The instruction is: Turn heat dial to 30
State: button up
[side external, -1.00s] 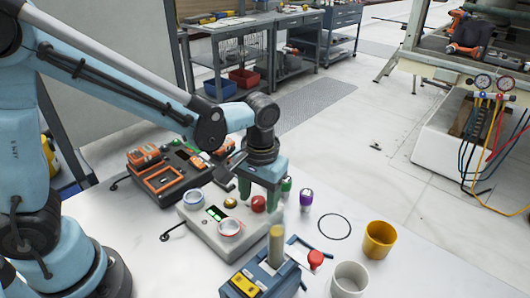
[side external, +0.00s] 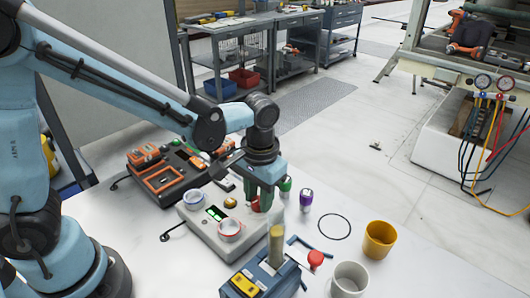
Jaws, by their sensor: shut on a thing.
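A light grey control box (side external: 205,238) sits on the white table with a small green-lit display (side external: 214,213). It has a white dial with a blue ring (side external: 193,199), a white dial with a red ring (side external: 229,230) and a small amber button (side external: 230,202). A red knob (side external: 255,205) is at its right rear, mostly hidden by my fingers. My gripper (side external: 261,205) points down with its green fingers shut on the red knob. The display's figures and any dial marks are too small to read, so I cannot tell which control is the heat dial.
A dark case with orange parts (side external: 165,178) lies behind the box. Green (side external: 285,185) and purple (side external: 306,199) capped containers stand close right of my gripper. A blue vise-like fixture (side external: 262,277), a yellow cup (side external: 379,240) and a white cup (side external: 350,279) are in front.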

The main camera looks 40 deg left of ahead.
aim_at(258, 202)
jog(key=m, duration=0.5)
jog(key=shift+m, duration=2.4)
jog(key=o, duration=1.1)
jog(key=shift+c, duration=0.2)
jog(key=shift+r, duration=0.1)
notch_tip(258, 202, up, 12)
jog(key=shift+s+d, duration=0.15)
jog(key=shift+s, duration=0.1)
